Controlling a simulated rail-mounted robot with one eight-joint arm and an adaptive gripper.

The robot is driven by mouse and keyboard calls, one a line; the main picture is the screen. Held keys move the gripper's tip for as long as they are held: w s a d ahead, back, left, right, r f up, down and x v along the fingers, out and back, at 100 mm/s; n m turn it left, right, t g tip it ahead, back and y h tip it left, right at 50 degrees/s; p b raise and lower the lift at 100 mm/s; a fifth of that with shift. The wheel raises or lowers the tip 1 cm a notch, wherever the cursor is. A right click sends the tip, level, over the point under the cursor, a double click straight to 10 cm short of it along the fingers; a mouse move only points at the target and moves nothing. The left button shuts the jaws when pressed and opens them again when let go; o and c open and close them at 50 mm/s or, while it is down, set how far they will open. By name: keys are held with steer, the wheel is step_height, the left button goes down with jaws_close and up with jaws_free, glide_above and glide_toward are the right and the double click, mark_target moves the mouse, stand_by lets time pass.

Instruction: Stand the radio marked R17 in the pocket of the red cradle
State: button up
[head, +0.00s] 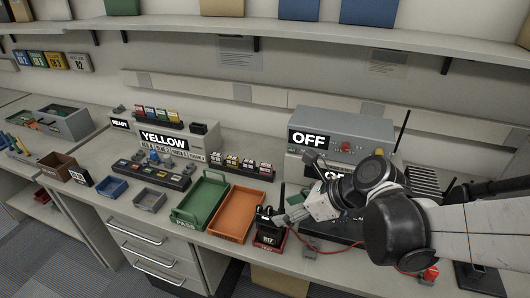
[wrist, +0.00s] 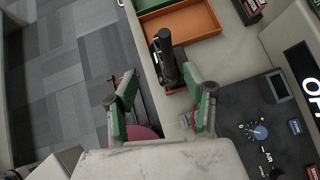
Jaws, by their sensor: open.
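A dark radio (head: 266,217) with a short antenna stands upright at the bench's front edge, apparently in the pocket of the red cradle (head: 270,246). A label reading R17 shows low on its front; I cannot tell whether it is on the radio or the cradle. In the wrist view the black radio (wrist: 165,58) shows from above, with a little of the red cradle (wrist: 177,89) near its base. My gripper (head: 297,210) is open and empty just right of the radio. In the wrist view its green-padded fingers (wrist: 167,92) are apart, with the radio beyond them.
An orange tray (head: 238,212) and a green PASS tray (head: 203,197) lie left of the cradle. A grey OFF unit (head: 325,135) stands behind my arm. A red cable (head: 345,250) runs along the bench front. A row of small coloured items (head: 248,165) lies behind the trays.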

steer(key=s+d+r+n+t+h, duration=0.1)
steer(key=s+d+r+n+h, duration=0.2)
steer(key=n, duration=0.9)
steer(key=s+d+r+n+t+h+p, duration=0.1)
steer(key=s+d+r+n+h, duration=0.3)
steer(key=n, duration=0.9)
steer(key=s+d+r, duration=0.1)
steer(key=d+r, duration=0.1)
steer(key=d, duration=0.1)
steer(key=shift+d, duration=0.35)
steer(key=shift+s, duration=0.1)
steer(key=o, duration=0.3)
steer(key=shift+o, duration=0.2)
